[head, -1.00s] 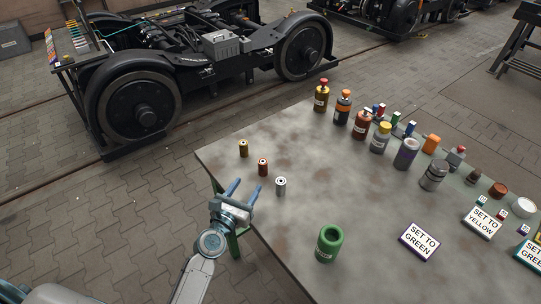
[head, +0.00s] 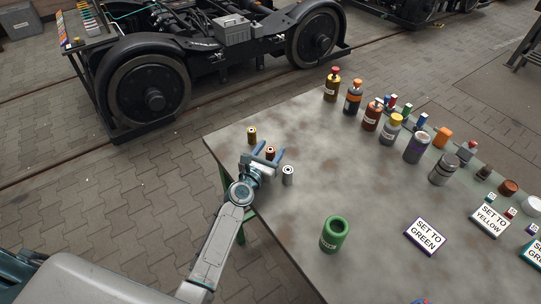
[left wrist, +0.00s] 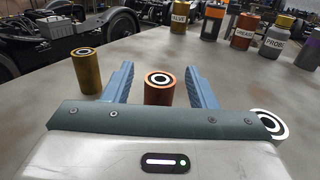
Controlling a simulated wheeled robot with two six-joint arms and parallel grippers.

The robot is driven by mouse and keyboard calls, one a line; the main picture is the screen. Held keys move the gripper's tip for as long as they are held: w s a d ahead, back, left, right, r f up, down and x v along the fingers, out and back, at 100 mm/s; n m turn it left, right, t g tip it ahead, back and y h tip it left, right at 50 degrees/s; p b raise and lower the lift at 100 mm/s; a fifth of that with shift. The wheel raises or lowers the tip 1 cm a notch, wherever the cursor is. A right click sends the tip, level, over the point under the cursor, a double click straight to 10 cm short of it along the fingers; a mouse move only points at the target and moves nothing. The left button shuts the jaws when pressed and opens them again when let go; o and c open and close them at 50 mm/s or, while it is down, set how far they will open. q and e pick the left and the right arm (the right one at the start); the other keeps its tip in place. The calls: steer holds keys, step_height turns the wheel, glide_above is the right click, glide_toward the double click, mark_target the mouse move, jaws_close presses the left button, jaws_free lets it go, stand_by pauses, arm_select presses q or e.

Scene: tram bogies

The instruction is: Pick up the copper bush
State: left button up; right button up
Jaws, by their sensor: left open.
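The copper bush (head: 270,152) stands upright near the left edge of the table, a short cylinder with a dark hole in its top. It also shows in the left wrist view (left wrist: 159,90), between the two blue fingers. My left gripper (head: 268,149) is open around the copper bush, with a finger on each side. In the left wrist view gaps show between the bush and both fingers (left wrist: 158,72). The lower part of the bush is hidden behind the gripper body. My right gripper is not in view.
A brass-coloured bush (head: 252,135) stands left of the gripper and a silver bush (head: 288,176) right of it, both close. A green cup (head: 334,234) stands nearer the front. Bottles, including a yellow-capped one (head: 391,130), line the far side. The table middle (head: 320,140) is clear.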

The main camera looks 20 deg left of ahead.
mark_target(270, 149)
arm_select(q)
steer(key=shift+w, duration=0.25)
steer(key=shift+c, duration=1.1)
steer(key=c, duration=0.9)
steer(key=shift+o, duration=0.2)
step_height(270, 149, up, 10)
steer(key=p, duration=0.8)
